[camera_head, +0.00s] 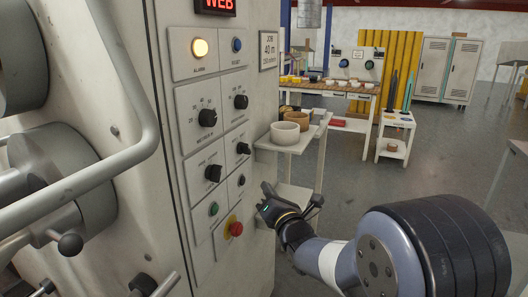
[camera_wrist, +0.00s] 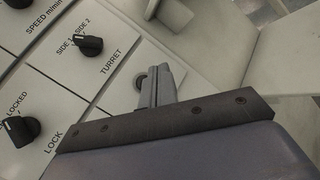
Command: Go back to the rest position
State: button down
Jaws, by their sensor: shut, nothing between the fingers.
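My gripper (camera_head: 268,203) is in front of the right edge of the machine's control panel (camera_head: 203,140), close to the lower knobs and to the right of the red stop button (camera_head: 236,229). In the wrist view my gripper (camera_wrist: 160,75) has its fingers together, with nothing seen between them. The panel knob marked TURRET (camera_wrist: 90,46) and the knob marked LOCK (camera_wrist: 21,129) lie to the left of the fingers. I cannot tell whether the fingers touch the panel.
A small stand (camera_head: 295,143) with a white roll (camera_head: 285,133) stands just beyond my gripper. A bent metal handrail (camera_head: 128,60) and rollers are on the left. A white cart (camera_head: 394,137) and a workbench are farther back. Open grey floor lies to the right.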

jog(key=p, duration=0.3)
jog(key=shift+r, duration=0.25)
jog(key=p, duration=0.3)
jog(key=shift+s+d, duration=0.1)
jog(key=shift+d, duration=0.15)
jog(key=d+b, duration=0.1)
jog(key=s+d, duration=0.1)
jog(key=d, duration=0.1)
jog(key=d+b, duration=0.1)
jog(key=shift+s+d+f+b, duration=0.25)
jog(key=shift+s+b, duration=0.1)
